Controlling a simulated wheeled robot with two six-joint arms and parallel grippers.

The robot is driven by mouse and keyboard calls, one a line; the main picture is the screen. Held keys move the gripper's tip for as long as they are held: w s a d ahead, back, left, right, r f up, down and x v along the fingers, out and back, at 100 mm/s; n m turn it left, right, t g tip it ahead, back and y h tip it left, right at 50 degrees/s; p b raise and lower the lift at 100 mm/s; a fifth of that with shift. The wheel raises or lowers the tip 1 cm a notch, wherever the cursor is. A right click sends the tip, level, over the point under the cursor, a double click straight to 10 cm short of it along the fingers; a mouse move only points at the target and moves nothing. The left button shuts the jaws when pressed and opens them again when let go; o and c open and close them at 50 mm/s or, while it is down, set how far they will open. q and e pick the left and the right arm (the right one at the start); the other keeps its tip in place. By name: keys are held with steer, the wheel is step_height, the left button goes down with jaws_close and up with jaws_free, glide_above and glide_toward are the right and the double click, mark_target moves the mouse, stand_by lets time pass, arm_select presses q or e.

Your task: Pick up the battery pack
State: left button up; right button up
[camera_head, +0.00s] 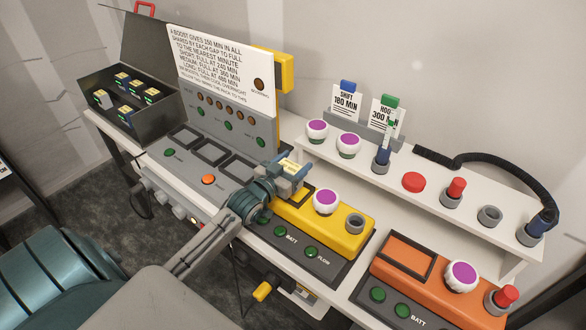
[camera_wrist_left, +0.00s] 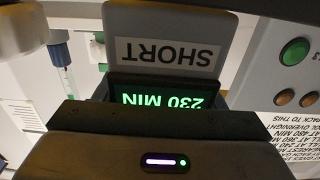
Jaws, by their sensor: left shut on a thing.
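My left gripper (camera_head: 290,172) is shut on a battery pack (camera_head: 291,166) with a pale top. It is held above the bench around the left end of the yellow pump unit (camera_head: 335,231). The left wrist view shows the pack (camera_wrist_left: 165,52) close up between the fingers, with a "SHORT" label and a green "230 MIN" display, upside down in the picture. The arm and gripper hide part of the yellow unit's left end. Several other packs (camera_head: 121,80) sit in the open dark case (camera_head: 125,124) at the left. My right gripper is not in view.
A charger panel (camera_head: 202,154) with square bays and a tall notice board (camera_head: 217,60) stand left of the gripper. An orange unit (camera_head: 434,292) with an empty-looking square bay is at the right. A raised white shelf (camera_head: 430,206) holds knobs, cards and a black hose behind.

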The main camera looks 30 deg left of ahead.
arm_select(q)
steer(key=s+a+r+b, duration=0.1)
steer(key=a+r+b, duration=0.1)
steer(key=a+b, duration=0.7)
steer(key=a, duration=0.6)
steer(key=shift+a+r, duration=0.35)
steer(key=shift+a, duration=0.05)
